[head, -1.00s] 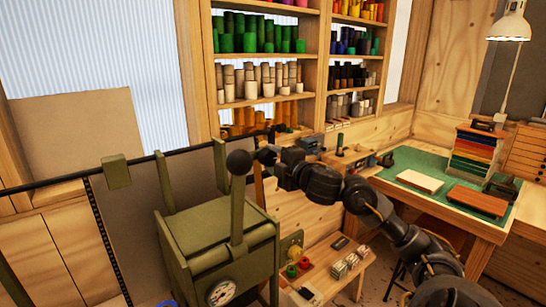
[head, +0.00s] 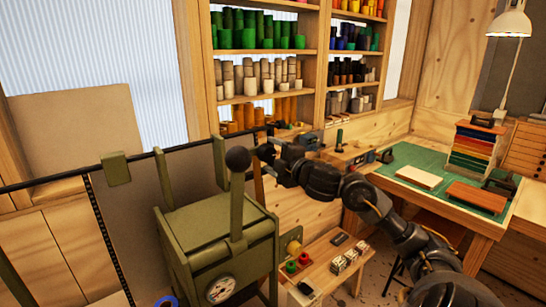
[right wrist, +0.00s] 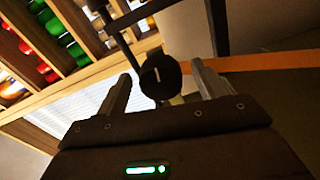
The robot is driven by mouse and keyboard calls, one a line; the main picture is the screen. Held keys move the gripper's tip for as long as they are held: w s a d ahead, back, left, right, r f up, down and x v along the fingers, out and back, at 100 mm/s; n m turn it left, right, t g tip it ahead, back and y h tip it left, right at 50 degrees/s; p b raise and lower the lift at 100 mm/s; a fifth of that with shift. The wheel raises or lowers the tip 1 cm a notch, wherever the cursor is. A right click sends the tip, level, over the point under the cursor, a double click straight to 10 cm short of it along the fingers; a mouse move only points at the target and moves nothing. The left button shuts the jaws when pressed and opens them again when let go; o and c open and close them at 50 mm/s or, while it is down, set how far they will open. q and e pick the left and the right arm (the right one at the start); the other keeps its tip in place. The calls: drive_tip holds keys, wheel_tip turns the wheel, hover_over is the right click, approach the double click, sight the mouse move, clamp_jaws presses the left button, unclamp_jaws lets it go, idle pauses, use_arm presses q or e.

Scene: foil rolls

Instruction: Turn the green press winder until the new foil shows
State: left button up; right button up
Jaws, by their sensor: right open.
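The green press (head: 215,235) stands at lower centre in the head view, with a lever topped by a black ball (head: 238,159) and a dial on its front. My right gripper (head: 262,152) is beside the ball, at the right end of the press's dark bar. In the right wrist view, its open fingers (right wrist: 163,90) point at a round black knob (right wrist: 160,77) with a pale mark, which appears between the fingertips. I cannot tell whether they touch it. This knob seems to be the winder; it is mostly hidden in the head view. My left gripper is out of view.
An orange strip (head: 258,186) hangs just right of the lever. A low wooden stand (head: 325,262) with small blocks is right of the press. A bench with a green mat (head: 412,158) stands at the right. Shelves of rolls (head: 265,55) line the back.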

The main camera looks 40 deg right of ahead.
drive_tip(key=shift+s, duration=0.25)
drive_tip(key=s+a+b, duration=0.1)
drive_tip(key=s, duration=0.9)
drive_tip(key=shift+s, duration=0.15)
drive_tip(key=shift+c, duration=0.2)
